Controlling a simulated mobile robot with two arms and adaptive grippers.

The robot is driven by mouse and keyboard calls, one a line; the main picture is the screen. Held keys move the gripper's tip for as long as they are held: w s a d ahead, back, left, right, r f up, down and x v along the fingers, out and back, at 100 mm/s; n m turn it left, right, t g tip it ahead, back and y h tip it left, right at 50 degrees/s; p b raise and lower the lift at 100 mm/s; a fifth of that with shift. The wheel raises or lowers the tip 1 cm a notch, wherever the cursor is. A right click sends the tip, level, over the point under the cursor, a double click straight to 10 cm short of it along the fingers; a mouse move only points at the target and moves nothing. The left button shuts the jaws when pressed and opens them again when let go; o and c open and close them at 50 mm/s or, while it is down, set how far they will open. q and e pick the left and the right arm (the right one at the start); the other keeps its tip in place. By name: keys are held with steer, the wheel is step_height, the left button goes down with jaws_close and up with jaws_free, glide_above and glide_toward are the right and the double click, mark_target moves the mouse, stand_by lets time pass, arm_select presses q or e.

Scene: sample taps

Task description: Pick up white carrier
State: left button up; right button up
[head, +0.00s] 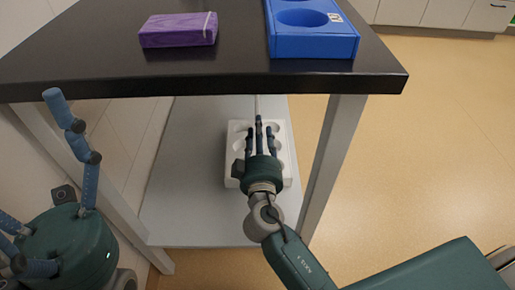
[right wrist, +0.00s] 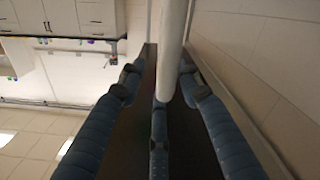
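The white carrier (head: 283,165) is a pale tray with round wells on the grey shelf under the black table. My right gripper (head: 258,130) reaches over it and hides its middle. Its fingers are extended and look open. My left gripper (head: 40,165) is open and empty at the left, outside the table leg.
The black tabletop (head: 200,82) overhangs the shelf (head: 180,190). A purple box (head: 178,30) and a blue carrier (head: 310,40) are on top. A grey table leg (head: 332,150) stands right of the white carrier. The floor (head: 430,140) at right is clear.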

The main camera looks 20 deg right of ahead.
mark_target(258, 113)
steer(key=b+x, duration=0.1)
steer(key=x, duration=0.6)
steer(key=shift+w+a+f, duration=0.1)
steer(key=shift+w+f, duration=0.1)
jaws_close()
